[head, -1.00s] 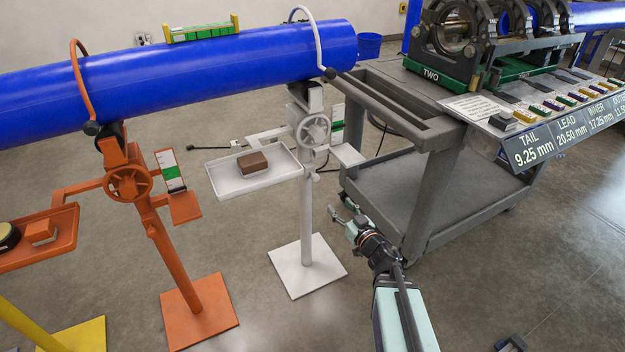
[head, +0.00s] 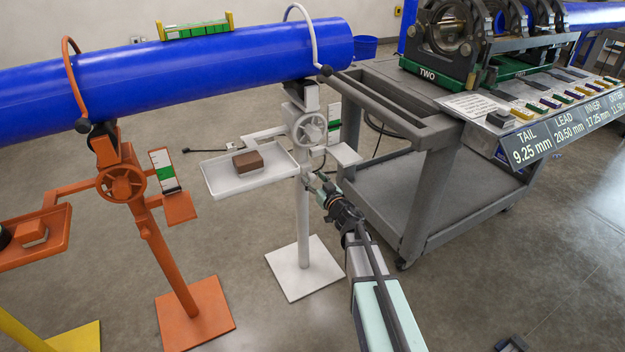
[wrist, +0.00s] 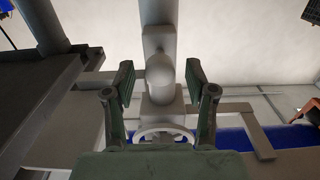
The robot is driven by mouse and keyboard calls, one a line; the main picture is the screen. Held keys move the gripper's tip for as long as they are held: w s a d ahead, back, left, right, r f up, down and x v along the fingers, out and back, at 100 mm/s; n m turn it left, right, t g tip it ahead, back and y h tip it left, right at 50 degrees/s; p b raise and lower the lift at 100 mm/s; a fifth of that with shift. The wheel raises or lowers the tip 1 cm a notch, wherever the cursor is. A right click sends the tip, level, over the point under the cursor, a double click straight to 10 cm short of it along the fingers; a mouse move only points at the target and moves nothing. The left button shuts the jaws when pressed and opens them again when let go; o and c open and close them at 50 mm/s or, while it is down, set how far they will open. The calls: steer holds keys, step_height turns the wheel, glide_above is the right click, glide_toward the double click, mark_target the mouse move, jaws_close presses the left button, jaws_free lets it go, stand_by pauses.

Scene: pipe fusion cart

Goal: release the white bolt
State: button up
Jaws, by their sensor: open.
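The white bolt (wrist: 160,72) shows in the wrist view as a pale, rounded knob on the post of the white stand (wrist: 158,14). My gripper (wrist: 160,80) is open, with one finger on each side of the knob and a visible gap at both sides. I cannot tell how deep the knob lies between the fingers. In the head view, my gripper (head: 311,180) is at the post of the white stand (head: 302,225), below its handwheel (head: 310,130). The bolt cannot be made out there, close to my gripper.
The stand's tray (head: 225,184) holds a brown block (head: 248,162). A blue pipe (head: 200,70) lies over the stands. A grey cart (head: 432,200) stands close on the right, and an orange stand (head: 150,225) on the left. Floor in front is clear.

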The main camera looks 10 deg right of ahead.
steer(key=shift+w+a, duration=0.2)
steer(key=shift+w, duration=0.4)
jaws_close()
steer(key=p+v, duration=0.2)
steer(key=shift+s+d+r, duration=0.15)
steer(key=shift+s, duration=0.35)
jaws_free()
steer(key=shift+s, duration=0.1)
